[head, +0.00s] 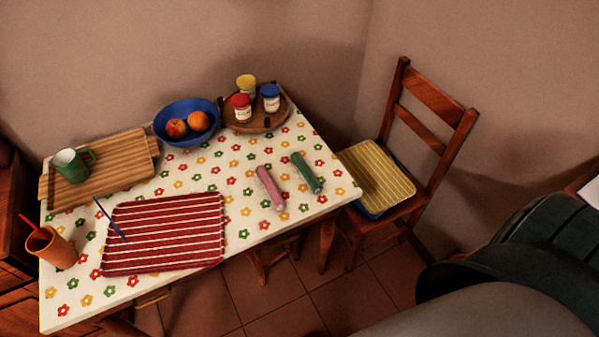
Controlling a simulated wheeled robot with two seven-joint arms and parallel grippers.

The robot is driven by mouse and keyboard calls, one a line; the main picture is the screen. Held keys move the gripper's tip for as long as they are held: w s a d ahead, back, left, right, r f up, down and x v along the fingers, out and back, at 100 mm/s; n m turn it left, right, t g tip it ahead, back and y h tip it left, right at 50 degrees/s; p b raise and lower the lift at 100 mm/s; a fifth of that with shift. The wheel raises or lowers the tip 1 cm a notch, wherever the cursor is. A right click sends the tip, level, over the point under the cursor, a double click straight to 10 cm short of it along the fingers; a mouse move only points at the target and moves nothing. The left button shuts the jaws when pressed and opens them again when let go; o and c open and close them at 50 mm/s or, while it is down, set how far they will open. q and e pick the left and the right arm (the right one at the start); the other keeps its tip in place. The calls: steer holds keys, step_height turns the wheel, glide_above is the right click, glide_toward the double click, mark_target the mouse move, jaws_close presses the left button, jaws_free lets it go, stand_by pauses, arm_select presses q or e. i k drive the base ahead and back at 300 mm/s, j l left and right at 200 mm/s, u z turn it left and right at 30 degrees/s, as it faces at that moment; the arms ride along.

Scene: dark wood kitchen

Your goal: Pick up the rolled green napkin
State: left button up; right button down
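The rolled green napkin (307,173) lies on the flowered tablecloth near the right edge of the table (240,167). A rolled pink napkin (270,188) lies just left of it, roughly parallel and apart from it. Nothing covers the green napkin. Neither of my grippers shows in the head view. A large dark and grey shape at the lower right appears to be part of my own arm, away from the table.
A red striped placemat (165,234), wooden board with a green mug (72,165), orange cup (52,247), blue fruit bowl (186,122) and round tray with jars (256,117) stand on the table. A chair (405,150) with a yellow cushion stands close to the right edge.

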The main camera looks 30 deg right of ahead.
mark_target(309, 178)
steer(key=l+z, duration=0.15)
steer(key=z, duration=0.25)
steer(key=l+z, duration=0.15)
steer(key=z, duration=0.3)
steer(key=l+z, duration=0.15)
steer(key=z, duration=0.25)
steer(key=l+z, duration=0.1)
steer(key=z, duration=0.35)
